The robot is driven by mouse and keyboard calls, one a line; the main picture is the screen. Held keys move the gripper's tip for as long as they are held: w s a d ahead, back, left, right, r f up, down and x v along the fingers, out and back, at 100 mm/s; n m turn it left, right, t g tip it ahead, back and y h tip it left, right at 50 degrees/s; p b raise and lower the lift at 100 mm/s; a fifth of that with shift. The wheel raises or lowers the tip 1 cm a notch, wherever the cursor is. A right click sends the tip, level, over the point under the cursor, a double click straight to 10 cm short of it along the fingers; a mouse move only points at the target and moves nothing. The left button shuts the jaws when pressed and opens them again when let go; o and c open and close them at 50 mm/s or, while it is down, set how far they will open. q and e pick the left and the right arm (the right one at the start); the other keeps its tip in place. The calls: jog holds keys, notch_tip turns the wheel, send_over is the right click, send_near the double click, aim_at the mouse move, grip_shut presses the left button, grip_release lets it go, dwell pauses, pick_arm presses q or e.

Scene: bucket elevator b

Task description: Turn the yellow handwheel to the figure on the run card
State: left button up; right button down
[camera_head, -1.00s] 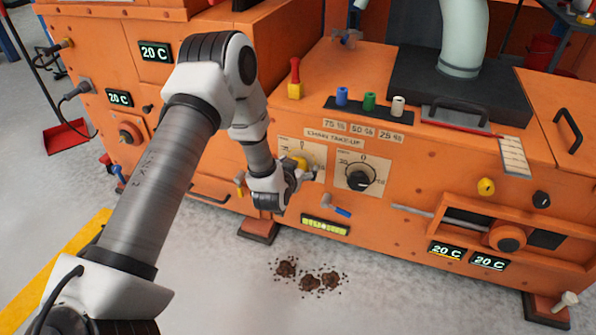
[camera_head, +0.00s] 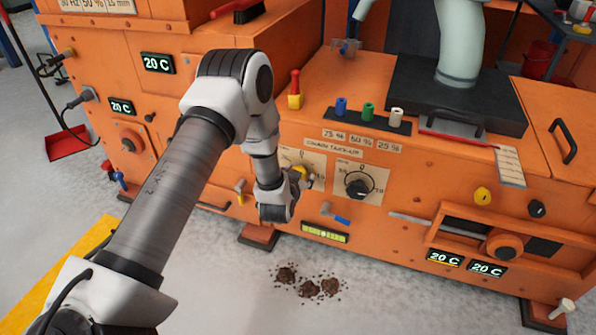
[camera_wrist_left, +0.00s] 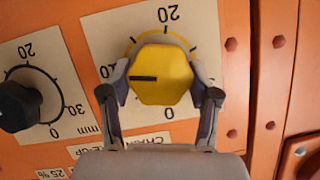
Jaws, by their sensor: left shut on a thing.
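The yellow handwheel (camera_wrist_left: 165,72) sits on a pale scale plate (camera_wrist_left: 208,30) marked 20, 10 and 0. In the left wrist view its black mark points left, close to the 10 figure. My left gripper (camera_wrist_left: 160,100) is shut on the handwheel, one finger on each side. In the head view the handwheel (camera_head: 301,171) is partly hidden behind my left wrist. A card (camera_head: 97,6) at the upper left is cut off by the frame edge; it seems to read Hz, 50 % and 15 mm. My right gripper is not in view.
A black knob (camera_wrist_left: 18,106) on its own mm scale is beside the handwheel; it also shows in the head view (camera_head: 358,187). A blue-handled lever (camera_head: 336,216) and a yellow level (camera_head: 325,234) are below. Brown clumps (camera_head: 309,287) lie on the floor.

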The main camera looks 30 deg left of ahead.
pick_arm(q)
jog(key=p, duration=0.1)
jog(key=m+y+p, duration=0.1)
jog(key=shift+d+r+m+p, duration=0.1)
jog(key=shift+r+m+p, duration=0.1)
jog(key=shift+m+p, duration=0.15)
jog(key=shift+f+m+y+p, duration=0.1)
jog(key=shift+m+y+p, duration=0.45)
jog(key=shift+y+p, duration=0.1)
jog(key=shift+d+f+m+y+p, duration=0.1)
jog(key=shift+m+y+p, duration=0.25)
jog(key=shift+m+p, duration=0.4)
jog(key=shift+f+m+y, duration=0.15)
jog(key=shift+m+y, duration=0.45)
jog(key=shift+m, duration=0.45)
jog(key=o, duration=1.1)
jog(key=shift+o, duration=0.2)
